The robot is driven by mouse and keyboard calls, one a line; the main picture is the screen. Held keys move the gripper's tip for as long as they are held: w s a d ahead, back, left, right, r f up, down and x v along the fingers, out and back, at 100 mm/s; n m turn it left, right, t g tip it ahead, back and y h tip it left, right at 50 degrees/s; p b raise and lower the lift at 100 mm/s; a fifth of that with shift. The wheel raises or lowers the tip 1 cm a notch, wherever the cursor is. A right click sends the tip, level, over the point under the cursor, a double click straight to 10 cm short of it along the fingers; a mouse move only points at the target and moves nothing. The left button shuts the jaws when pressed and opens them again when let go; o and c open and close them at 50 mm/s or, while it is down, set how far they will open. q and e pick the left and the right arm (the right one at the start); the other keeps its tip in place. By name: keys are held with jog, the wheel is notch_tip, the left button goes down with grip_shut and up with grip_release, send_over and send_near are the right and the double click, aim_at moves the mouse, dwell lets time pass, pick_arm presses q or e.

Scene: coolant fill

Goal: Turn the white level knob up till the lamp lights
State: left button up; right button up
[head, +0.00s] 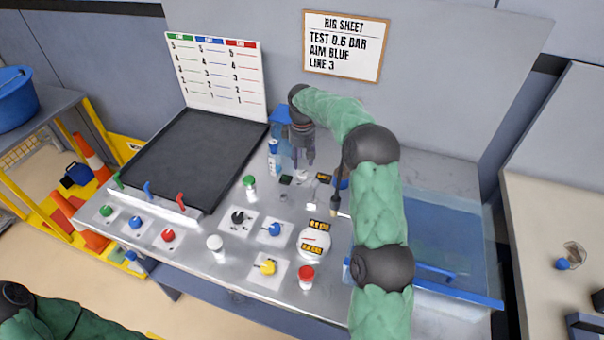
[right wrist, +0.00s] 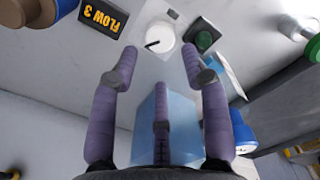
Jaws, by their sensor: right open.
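The white level knob (right wrist: 160,42), with a black pointer line, sits on the panel beyond my fingertips in the right wrist view. A dark green lamp (right wrist: 204,40) sits beside it and looks unlit; it shows dark in the head view (head: 286,180). My right gripper (head: 303,160) points down above this part of the panel, its purple fingers open and empty. In the right wrist view the right gripper (right wrist: 160,60) has its fingers spread to either side of the knob, apparently short of it. My left gripper is out of view.
A yellow FLOW 3 label (right wrist: 101,16) is beside the knob. A white bottle with a blue cap (head: 274,158) and a green-capped bottle (head: 249,188) stand nearby. The gauge (head: 314,243), blue knob (head: 273,230) and yellow knob (head: 267,267) lie nearer the front. A black tray (head: 190,155) is left.

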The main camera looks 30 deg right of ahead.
aim_at(302, 173)
notch_tip(302, 173, down, 6)
jog(key=shift+f+b, duration=0.15)
jog(key=shift+b, duration=0.5)
